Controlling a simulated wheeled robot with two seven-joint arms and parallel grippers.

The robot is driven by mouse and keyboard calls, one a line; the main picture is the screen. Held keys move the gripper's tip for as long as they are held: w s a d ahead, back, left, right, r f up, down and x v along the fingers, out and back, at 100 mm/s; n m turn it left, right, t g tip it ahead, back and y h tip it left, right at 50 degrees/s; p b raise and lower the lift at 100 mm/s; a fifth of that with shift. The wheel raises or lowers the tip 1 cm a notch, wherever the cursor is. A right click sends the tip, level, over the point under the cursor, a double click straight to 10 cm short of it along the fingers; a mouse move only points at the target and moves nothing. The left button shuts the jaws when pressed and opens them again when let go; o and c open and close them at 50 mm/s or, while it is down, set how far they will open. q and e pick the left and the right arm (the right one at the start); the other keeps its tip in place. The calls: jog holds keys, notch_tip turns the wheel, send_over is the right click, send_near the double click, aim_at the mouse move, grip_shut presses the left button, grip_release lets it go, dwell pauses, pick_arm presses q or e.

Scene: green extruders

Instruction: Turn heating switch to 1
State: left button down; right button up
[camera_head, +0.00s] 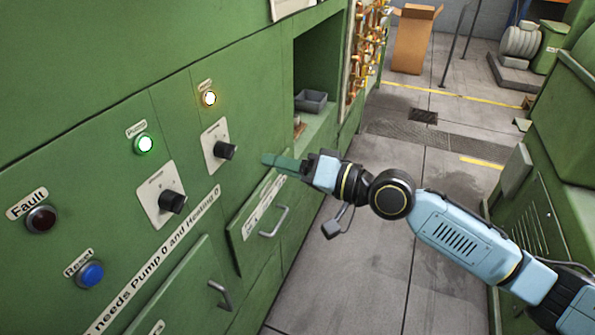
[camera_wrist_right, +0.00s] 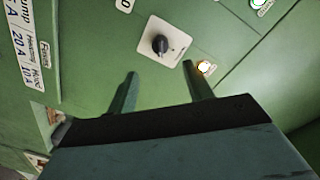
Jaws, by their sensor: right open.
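The rotary switch below the yellow-lit lamp, seemingly the heating switch (camera_head: 224,150), is a black knob on a pale square plate on the green panel. Its plate lettering is too small to read. One such knob (camera_wrist_right: 160,44) shows in the wrist view, just beyond my fingertips and between them, with a yellow-lit lamp (camera_wrist_right: 205,67) close by. My right gripper (camera_head: 268,160) is to the right of the knob in the head view, apart from it. In the wrist view, the right gripper (camera_wrist_right: 159,70) has its fingers spread with nothing between them. My left gripper is not in view.
A second black knob (camera_head: 172,202) sits nearer, below the green-lit pump lamp (camera_head: 145,144). A blue reset button (camera_head: 91,274) and dark red fault lamp (camera_head: 41,219) are at left. A handle (camera_head: 275,222) projects below my gripper. Open floor (camera_head: 340,285) lies right of the panel.

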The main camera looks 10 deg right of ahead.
jog(key=shift+v, duration=1.45)
jog(key=w+d+f+m+t+h, duration=0.1)
jog(key=w+d+f+h, duration=0.25)
jog(key=f, duration=0.55)
jog(key=w+d+f+m+t+h, duration=0.15)
jog(key=d+f, duration=0.25)
jog(key=f, duration=0.6)
jog(key=s+d+f+g+h, duration=0.1)
jog(key=s+d+f+h, duration=0.15)
jog(key=f, duration=0.55)
jog(key=s+d+f+g+h, duration=0.1)
jog(key=s+d+f+h, duration=0.15)
jog(key=f, duration=0.45)
jog(key=s+d+f+g+h, duration=0.15)
jog(key=s+f, duration=0.25)
jog(key=f, duration=0.4)
jog(key=s+d+f+n+g+h, duration=0.2)
jog(key=s+f+g, duration=0.2)
jog(key=s+f, duration=1.35)
jog(key=s+a+f+n+g, duration=0.1)
jog(key=s+f+g, duration=0.1)
jog(key=s, duration=0.9)
jog(key=s+a+f+n+g+b, duration=0.1)
jog(key=s+f+g, duration=0.1)
jog(key=s, duration=0.9)
jog(key=shift+s, duration=0.25)
